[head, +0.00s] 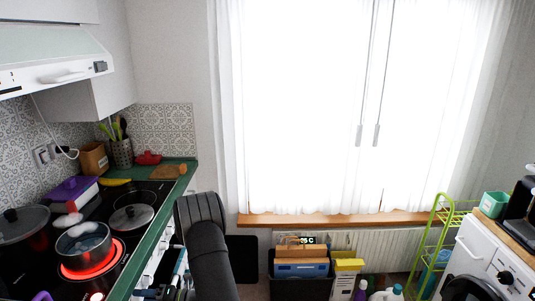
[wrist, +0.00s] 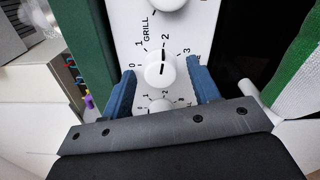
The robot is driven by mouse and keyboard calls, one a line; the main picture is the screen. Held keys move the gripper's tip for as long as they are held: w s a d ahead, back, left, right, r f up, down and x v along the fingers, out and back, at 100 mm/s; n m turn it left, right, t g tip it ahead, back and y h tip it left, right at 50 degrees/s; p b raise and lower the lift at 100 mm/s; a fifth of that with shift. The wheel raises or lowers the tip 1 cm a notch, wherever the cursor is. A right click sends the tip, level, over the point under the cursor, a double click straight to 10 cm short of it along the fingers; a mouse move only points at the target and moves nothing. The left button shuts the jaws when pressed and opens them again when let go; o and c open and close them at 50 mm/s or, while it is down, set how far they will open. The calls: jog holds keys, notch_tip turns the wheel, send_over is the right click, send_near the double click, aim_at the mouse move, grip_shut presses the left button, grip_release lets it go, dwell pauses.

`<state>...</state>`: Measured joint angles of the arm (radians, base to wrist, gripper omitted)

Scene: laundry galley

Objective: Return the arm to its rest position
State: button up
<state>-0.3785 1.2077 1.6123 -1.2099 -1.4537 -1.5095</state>
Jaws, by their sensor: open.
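In the wrist view my gripper (wrist: 161,78) is open, with its two blue fingers apart on either side of a white control knob (wrist: 158,72). The knob sits on a white panel (wrist: 128,22) marked GRILL and with numbers; its dark mark points toward the 2. I cannot tell whether the fingers touch the knob. In the head view my dark arm reaches down in front of the counter's right edge, and the gripper is mostly hidden there.
A pot (head: 84,242) stands on a glowing red burner (head: 92,262) of the black hob, left of my arm. A green-and-white towel (wrist: 298,75) hangs close right of the gripper. A dark crate (head: 300,287) stands below the window. A green rack (head: 436,240) is at the right.

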jog(key=shift+n, duration=0.5)
jog(key=shift+m, duration=0.3)
